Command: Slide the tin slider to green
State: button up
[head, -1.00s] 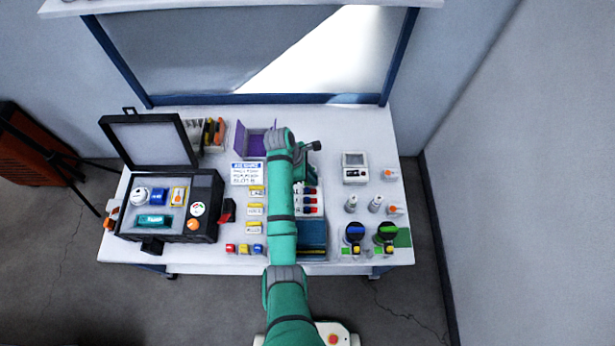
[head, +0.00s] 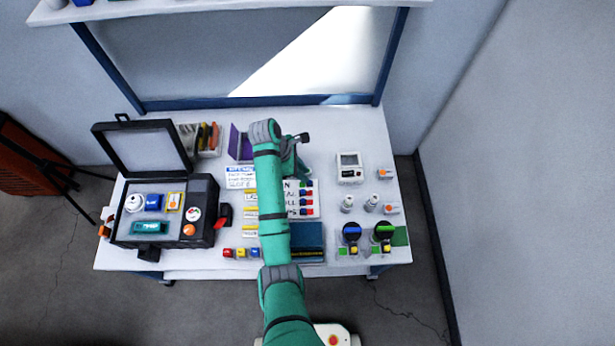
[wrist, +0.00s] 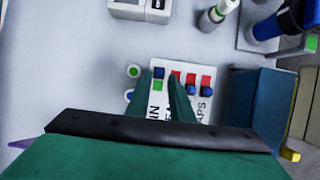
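The slider board (head: 315,213) is a white panel in the bench's middle, partly hidden by my arm in the head view. In the wrist view, the tin slider's blue knob (wrist: 158,72) is at the row's far end, with a green patch (wrist: 158,86) directly on its near side. The letters "IN" show below it. The neighbouring rows show red patches (wrist: 190,79) at the far end and blue knobs (wrist: 190,90) on the near side. My gripper (wrist: 160,82) is open, its two green fingers either side of the tin row. Contact with the knob cannot be told.
A blue box (wrist: 252,105) stands right of the board in the wrist view. A white meter (head: 349,168), small bottles (head: 347,204) and two dark knobs with blue and green tops (head: 383,231) are on the right. An open black case (head: 203,190) is at left.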

jog(key=shift+v, duration=2.6)
